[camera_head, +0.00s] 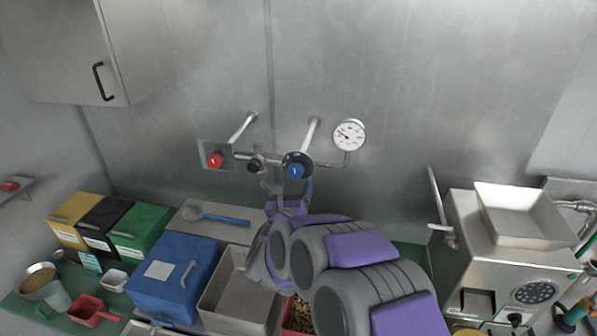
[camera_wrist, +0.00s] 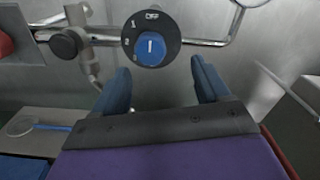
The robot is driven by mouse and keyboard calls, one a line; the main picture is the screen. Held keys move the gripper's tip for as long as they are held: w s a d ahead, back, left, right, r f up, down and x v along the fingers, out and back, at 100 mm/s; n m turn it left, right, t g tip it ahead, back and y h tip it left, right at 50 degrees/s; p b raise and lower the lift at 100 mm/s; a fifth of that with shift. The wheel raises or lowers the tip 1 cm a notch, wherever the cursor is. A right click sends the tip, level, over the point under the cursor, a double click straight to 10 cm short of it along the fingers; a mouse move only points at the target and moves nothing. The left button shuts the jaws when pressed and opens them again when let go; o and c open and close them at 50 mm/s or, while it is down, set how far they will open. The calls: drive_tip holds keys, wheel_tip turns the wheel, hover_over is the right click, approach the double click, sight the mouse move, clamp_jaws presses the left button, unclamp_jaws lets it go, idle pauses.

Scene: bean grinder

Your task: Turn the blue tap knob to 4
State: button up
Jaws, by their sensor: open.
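The blue tap knob (camera_head: 295,171) sits on a black numbered dial on the wall pipe, left of the pressure gauge. In the wrist view the blue knob (camera_wrist: 150,46) is at the top, with a white line on it near vertical. The black dial (camera_wrist: 136,24) shows "OFF" at its top and small marks down its left side; I cannot read all of them. My gripper (camera_wrist: 162,82) is open and empty, its two blue fingers apart below the knob and not around it.
A red knob (camera_head: 215,159) and a black fitting (camera_head: 256,164) are on the same pipe to the left. The gauge (camera_head: 349,134) is at the right. Below are a blue bin (camera_head: 170,285), an open grey tray (camera_head: 237,300) and a grinder machine (camera_head: 515,275) at right.

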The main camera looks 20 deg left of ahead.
sight(293, 173)
drive_tip(key=w+a, duration=0.1)
drive_tip(key=w, duration=0.1)
drive_tip(key=w+a, duration=0.1)
drive_tip(key=w, duration=0.1)
drive_tip(key=w+a, duration=0.1)
drive_tip(key=w, duration=0.1)
drive_tip(key=shift+w+f+p, duration=0.3)
drive_tip(key=shift+w+p, duration=0.05)
drive_tip(key=shift+p, duration=0.05)
drive_tip(key=shift+w+d+r, duration=0.1)
drive_tip(key=shift+w+r, duration=0.05)
drive_tip(key=shift+w, duration=0.05)
drive_tip(key=shift+w+d, duration=0.2)
drive_tip(key=shift+w, duration=0.05)
drive_tip(key=shift+w+d, duration=0.5)
drive_tip(key=shift+d, duration=0.05)
drive_tip(key=shift+s, duration=0.2)
drive_tip(key=shift+a, duration=0.55)
drive_tip(key=c, duration=0.3)
drive_tip(key=shift+c, duration=1.1)
drive_tip(key=shift+d, duration=0.3)
drive_tip(key=shift+c, duration=2.4)
drive_tip(key=shift+f, duration=0.2)
